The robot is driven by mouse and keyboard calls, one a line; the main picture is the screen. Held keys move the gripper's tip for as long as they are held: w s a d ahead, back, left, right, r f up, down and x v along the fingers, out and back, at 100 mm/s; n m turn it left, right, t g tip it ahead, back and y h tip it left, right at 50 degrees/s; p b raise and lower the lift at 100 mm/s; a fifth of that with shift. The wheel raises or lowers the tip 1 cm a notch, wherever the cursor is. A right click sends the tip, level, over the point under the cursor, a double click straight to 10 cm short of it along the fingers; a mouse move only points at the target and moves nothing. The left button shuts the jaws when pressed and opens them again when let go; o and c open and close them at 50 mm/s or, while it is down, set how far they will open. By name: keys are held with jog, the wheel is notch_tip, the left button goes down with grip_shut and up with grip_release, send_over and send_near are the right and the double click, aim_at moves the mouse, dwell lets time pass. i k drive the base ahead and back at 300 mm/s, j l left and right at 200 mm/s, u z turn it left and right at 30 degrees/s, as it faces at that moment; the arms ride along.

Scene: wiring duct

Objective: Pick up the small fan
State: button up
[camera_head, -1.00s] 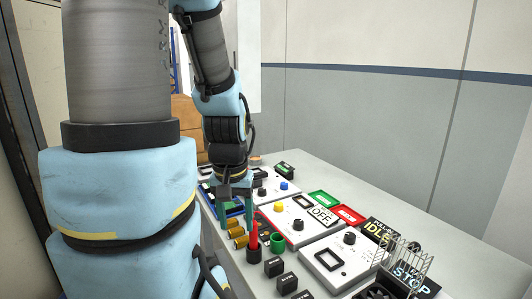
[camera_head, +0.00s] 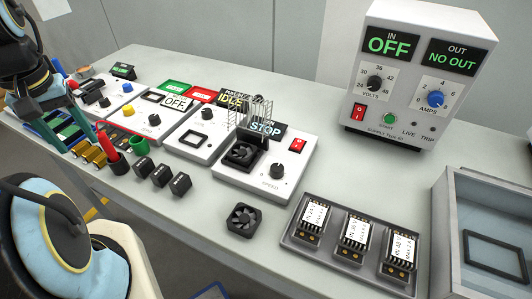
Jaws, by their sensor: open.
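A small black square fan (camera_head: 243,220) lies on the bench in front of the SPEED panel, with nothing touching it. A second black fan (camera_head: 243,155) sits on the white SPEED panel (camera_head: 265,165), beside an upright wire guard (camera_head: 250,118). My gripper (camera_head: 62,132) is at the far left over the blue-edged tray, well away from both fans. It is open; the teal fingers are partly mixed with the clutter there, and I cannot tell whether they touch anything.
Three black blocks (camera_head: 160,178), a green cup (camera_head: 140,146) and a red-topped item (camera_head: 112,150) stand left of the loose fan. A tray of relay-like modules (camera_head: 293,237), a power supply (camera_head: 415,80) and a glass-topped box (camera_head: 447,225) are on the right.

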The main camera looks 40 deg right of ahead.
aim_at(247, 152)
jog(key=k+u, duration=0.35)
jog(key=k, duration=0.15)
jog(key=k+j+u, duration=0.1)
jog(key=k+u, duration=0.25)
jog(key=k, duration=0.2)
jog(key=k+j+u, duration=0.25)
jog(key=k+u, duration=0.15)
jog(key=k, duration=0.1)
